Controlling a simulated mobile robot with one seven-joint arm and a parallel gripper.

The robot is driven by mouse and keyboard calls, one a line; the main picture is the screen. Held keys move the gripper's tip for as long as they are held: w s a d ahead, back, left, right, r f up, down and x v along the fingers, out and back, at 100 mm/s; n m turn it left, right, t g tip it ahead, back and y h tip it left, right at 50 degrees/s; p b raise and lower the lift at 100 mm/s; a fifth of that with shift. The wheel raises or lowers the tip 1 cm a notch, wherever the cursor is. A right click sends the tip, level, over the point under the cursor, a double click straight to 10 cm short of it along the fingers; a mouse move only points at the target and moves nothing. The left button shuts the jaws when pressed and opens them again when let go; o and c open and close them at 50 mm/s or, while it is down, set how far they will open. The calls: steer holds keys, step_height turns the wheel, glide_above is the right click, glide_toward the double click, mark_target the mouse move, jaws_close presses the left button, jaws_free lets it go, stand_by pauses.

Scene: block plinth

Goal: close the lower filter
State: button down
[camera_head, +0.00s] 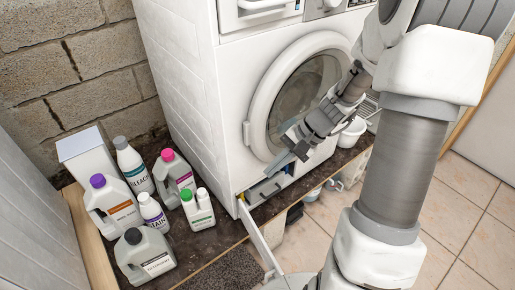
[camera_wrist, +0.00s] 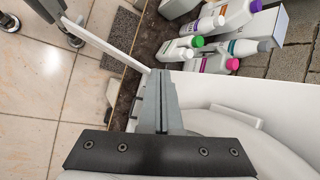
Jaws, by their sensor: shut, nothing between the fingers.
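The lower filter's white flap (camera_head: 260,238) stands open at the bottom left of the washing machine (camera_head: 180,90). It is hinged at the opening's left side and sticks out over the plinth's front edge. The open filter compartment (camera_head: 268,190) shows grey parts inside. In the wrist view the flap (camera_wrist: 105,43) is a thin white strip running up and left from near the fingertips. My gripper (camera_head: 278,172) is shut and empty, in front of the machine just above the compartment. In the wrist view my gripper (camera_wrist: 160,78) ends near the flap's hinge end; contact is unclear.
Several detergent bottles (camera_head: 118,200) and a white box (camera_head: 85,152) stand on the dark plinth top left of the machine. A dark mat (camera_head: 230,270) lies in front. The tiled floor (camera_head: 455,215) is open at right.

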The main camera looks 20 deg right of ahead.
steer(key=d+f+m+t+y, duration=0.25)
steer(key=d+f+m, duration=0.2)
steer(key=f, duration=0.35)
steer(key=d+f+m+t+y, duration=0.1)
steer(key=d+f+m+t, duration=0.3)
steer(key=f, duration=0.3)
steer(key=m+t+h, duration=0.5)
steer(key=m+t, duration=0.1)
steer(key=m, duration=0.7)
glide_toward(268, 187)
steer(key=shift+w+a+f+t+y+b, duration=0.15)
steer(key=shift+w+a+f+b, duration=0.1)
steer(key=shift+w+f+b, duration=0.65)
steer(key=shift+w+a+f+t+y+b, duration=0.15)
steer(key=shift+w+f+b, duration=0.35)
steer(key=shift+b, duration=0.7)
steer(key=shift+s+a, duration=0.1)
steer(key=x, duration=0.2)
steer(key=r+p+x, duration=0.1)
steer(key=x, duration=0.2)
steer(key=shift+w, duration=0.5)
steer(key=shift+m, duration=0.25)
steer(key=shift+r, duration=0.1)
